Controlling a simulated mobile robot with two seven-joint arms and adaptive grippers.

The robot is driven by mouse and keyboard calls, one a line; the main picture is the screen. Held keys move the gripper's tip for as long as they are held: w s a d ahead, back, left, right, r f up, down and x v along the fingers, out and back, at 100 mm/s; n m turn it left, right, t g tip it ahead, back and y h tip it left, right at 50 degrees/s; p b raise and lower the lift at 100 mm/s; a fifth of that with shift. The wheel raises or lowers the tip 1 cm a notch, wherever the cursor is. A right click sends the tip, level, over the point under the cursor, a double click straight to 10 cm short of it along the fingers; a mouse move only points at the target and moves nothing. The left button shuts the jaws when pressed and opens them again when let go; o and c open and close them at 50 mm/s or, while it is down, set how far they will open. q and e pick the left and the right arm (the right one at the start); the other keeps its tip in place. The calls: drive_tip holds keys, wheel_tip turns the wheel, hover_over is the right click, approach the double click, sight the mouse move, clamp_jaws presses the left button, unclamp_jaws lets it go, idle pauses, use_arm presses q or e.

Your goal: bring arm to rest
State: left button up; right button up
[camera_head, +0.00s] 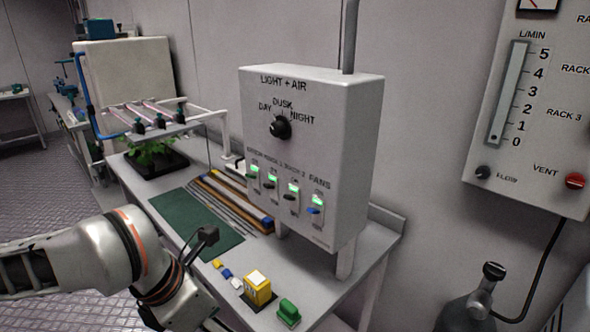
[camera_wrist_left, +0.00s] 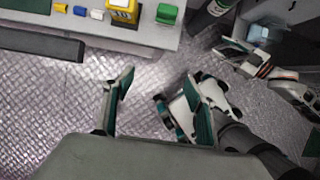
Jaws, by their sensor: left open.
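My left arm (camera_head: 100,255) reaches in from the left in the head view, in front of the bench. Its gripper is out of sight there, below the picture's edge. In the left wrist view my left gripper (camera_wrist_left: 159,80) has its two fingers well apart with nothing between them. It is over the metal floor, apart from the bench edge. My right gripper (camera_wrist_left: 244,58) seems to show at the upper right of that view, small and partly cut up by other parts, so its jaws are unclear.
The bench (camera_head: 352,282) carries a control box (camera_head: 350,150), a green mat (camera_head: 190,222), a yellow block (camera_head: 257,290) and a green block (camera_head: 288,312). A grey bottle (camera_head: 465,312) stands at the lower right.

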use_arm(q)
drive_tip(key=w+d+f+n+t+h, duration=0.35)
drive_tip(key=d+n, duration=0.25)
drive_tip(key=n, duration=0.9)
drive_tip(key=s+a+f+n+t+y, duration=0.1)
drive_tip(key=a+f+n+y, duration=0.2)
drive_tip(key=a+f+n, duration=0.35)
drive_tip(key=a+f+n+t+y, duration=0.2)
drive_tip(key=a+f+n+y, duration=0.1)
drive_tip(key=a+n, duration=0.7)
drive_tip(key=s+a+f+n+g+y, duration=0.1)
drive_tip(key=s+a+f+n+y, duration=0.2)
drive_tip(key=s+a, duration=0.3)
drive_tip(key=s+a+f+n+g+y, duration=0.25)
drive_tip(key=s+a+n, duration=0.2)
drive_tip(key=a, duration=0.35)
drive_tip(key=w+d+f+n+t+h, duration=0.1)
drive_tip(key=d+f+t+h, duration=0.3)
drive_tip(key=d+f, duration=1)
drive_tip(key=shift+w+d+f+n+t+h, duration=0.25)
drive_tip(key=shift+w+d+h, duration=0.3)
drive_tip(key=shift+d+h, duration=1.05)
